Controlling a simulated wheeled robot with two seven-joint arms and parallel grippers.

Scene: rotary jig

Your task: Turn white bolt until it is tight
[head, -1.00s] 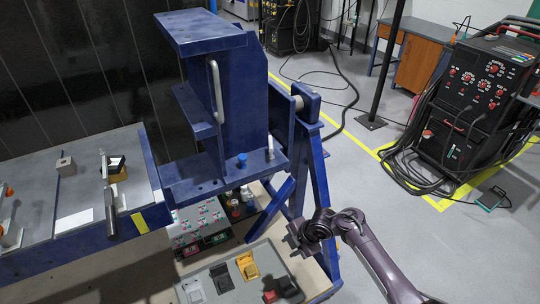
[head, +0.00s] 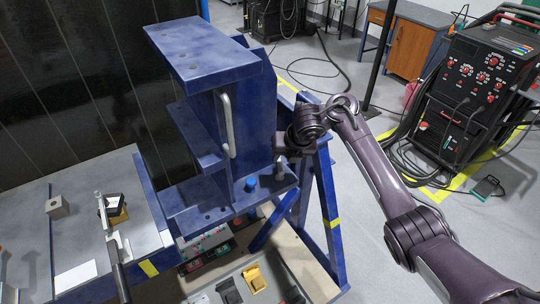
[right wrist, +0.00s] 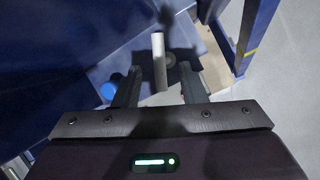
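The white bolt (right wrist: 159,62) is a pale upright rod in the right wrist view, standing on the blue jig plate. In the head view the white bolt (head: 279,172) shows only in small part below my gripper. My right gripper (right wrist: 161,92) is open, with one finger on each side of the bolt's line and visible gaps to it. In the head view the right gripper (head: 292,152) is at the right side of the blue jig (head: 205,118), partly hidden by its own wrist. My left gripper is not in view.
A blue bolt (head: 251,184) stands on the jig plate left of the white one. A metal handle (head: 227,125) is on the jig's side. A grey worktable (head: 75,215) is at left. Black welding equipment (head: 468,100) and cables stand on the floor at right.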

